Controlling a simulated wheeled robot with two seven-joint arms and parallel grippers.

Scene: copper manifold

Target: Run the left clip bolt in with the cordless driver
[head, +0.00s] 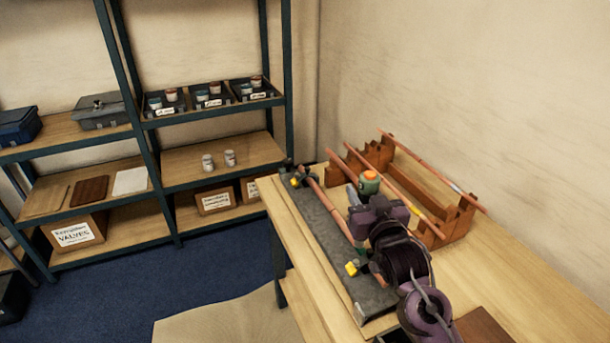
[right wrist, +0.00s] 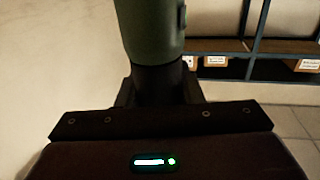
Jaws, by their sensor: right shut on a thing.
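The cordless driver has a green body with an orange end (head: 370,177). My right gripper (head: 378,208) is shut on it, above the dark board. In the right wrist view the driver's green body (right wrist: 150,28) rises from a dark neck between the jaws. The dark grey board (head: 335,270) lies along the bench's left edge and carries a copper pipe (head: 328,212). A small yellow fitting (head: 296,181) sits at the board's far end, and another yellow piece (head: 352,268) near its front. The clip bolts are too small to tell, and the driver's tip is hidden. My left gripper is out of view.
A wooden rack (head: 452,222) holding copper pipes stands on the bench (head: 530,290) right behind my right gripper. Shelves (head: 215,160) with bins, cans and boxes stand at the back left. Bare bench lies at the right front.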

